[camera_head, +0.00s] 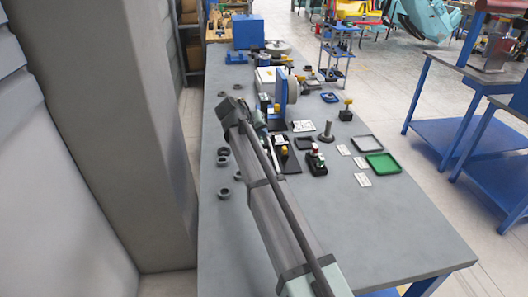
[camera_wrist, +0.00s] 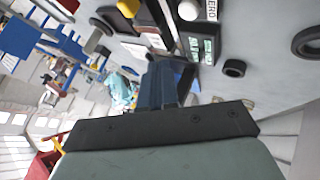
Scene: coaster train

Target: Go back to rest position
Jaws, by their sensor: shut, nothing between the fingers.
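My arm reaches up the grey table (camera_head: 400,235) from the bottom of the head view, and its end is above the table's left-middle part. My gripper (camera_wrist: 172,72) shows in the wrist view as dark blue fingers, closed together with nothing held. In the head view the fingers are largely hidden by my own arm and cannot be made out clearly.
A green tray (camera_head: 383,163) and a grey tray (camera_head: 367,144) lie right of my arm. Several dark rings (camera_head: 224,161) lie left of it. A blue machine with a disc (camera_head: 281,90) stands beyond. The table's front right is clear.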

